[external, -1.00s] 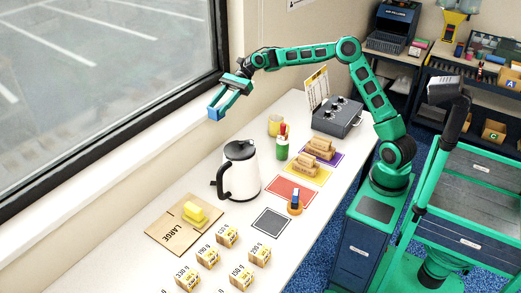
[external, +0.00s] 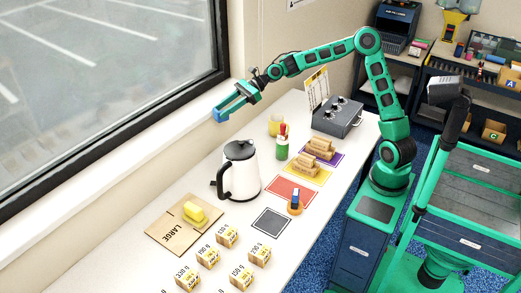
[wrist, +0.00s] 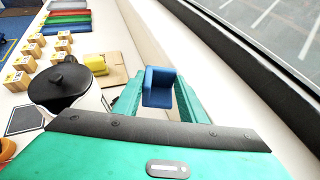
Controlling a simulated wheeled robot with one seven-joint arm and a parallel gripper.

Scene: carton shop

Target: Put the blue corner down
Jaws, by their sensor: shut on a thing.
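The blue corner (wrist: 159,87) is an L-shaped blue piece between my gripper's two green fingers in the wrist view. In the external view the blue corner (external: 221,116) shows at the tips of my gripper (external: 232,106). My gripper is shut on it and holds it up near the window wall, above the far-left side of the white table (external: 150,270). Nothing appears to touch the corner from below.
A white kettle (external: 240,170) stands on the table below and in front of my gripper. A flat carton (external: 170,235), small boxes and coloured mats lie around.

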